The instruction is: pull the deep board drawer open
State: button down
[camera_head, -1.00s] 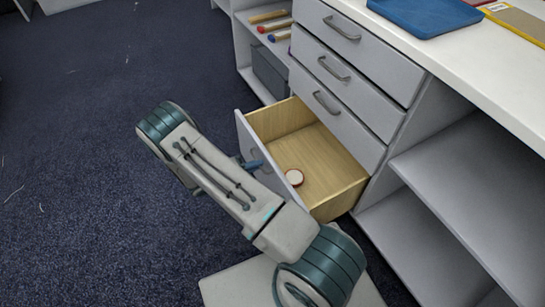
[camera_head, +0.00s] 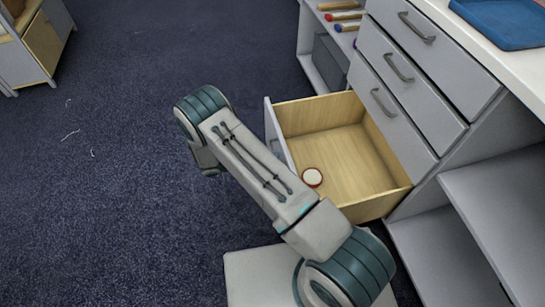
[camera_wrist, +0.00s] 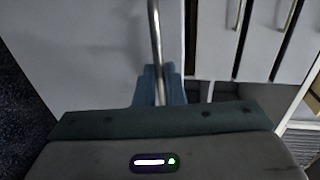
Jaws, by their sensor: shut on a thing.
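The deep board drawer (camera_head: 352,168) is the bottom one of the stack and stands well out from the cabinet, its wooden inside showing. A small round white thing with a reddish rim (camera_head: 313,177) lies on its floor near the front. In the wrist view the grey drawer front (camera_wrist: 95,50) fills the left, with its metal bar handle (camera_wrist: 154,30) running down between my blue fingertips. My gripper (camera_wrist: 158,85) is shut on that handle. In the head view my arm and the drawer front hide the gripper and handle.
Shut drawers with bar handles (camera_head: 384,103) sit above the open one. A blue tray (camera_head: 505,22) is on the white worktop. Open shelves (camera_head: 500,195) are at the right; coloured-ended rods (camera_head: 345,16) lie on a shelf behind.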

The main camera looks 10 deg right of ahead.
jog(key=c, duration=1.5)
grip_release()
jog(key=shift+c, duration=0.2)
jog(key=p+v, duration=0.2)
jog(key=v, duration=1.1)
jog(key=shift+a, duration=0.35)
jog(key=shift+r, duration=0.1)
jog(key=s+d+r+m+g+y+p, duration=0.1)
jog(key=d+r+m+y+p, duration=0.4)
jog(key=r, duration=0.7)
jog(key=s+d+r+m+g+y+p, duration=0.1)
jog(key=d+r+m+g+p, duration=0.2)
jog(key=r+m, duration=0.7)
jog(key=s+d+r+m+y+p, duration=0.1)
jog(key=d+r+m+y+p, duration=0.3)
jog(key=r, duration=1.1)
jog(key=s+d+r+m+t+y+p, duration=0.2)
jog(key=s+r+m+p, duration=0.5)
jog(key=r, duration=0.5)
jog(key=s+d+r+m+t+y+p, duration=0.3)
jog(key=s+r+m+p, duration=0.5)
jog(key=r+m, duration=0.3)
jog(key=shift+s+d+r+y, duration=0.3)
jog(key=shift+s+d+r, duration=0.5)
jog(key=shift+s+d, duration=0.1)
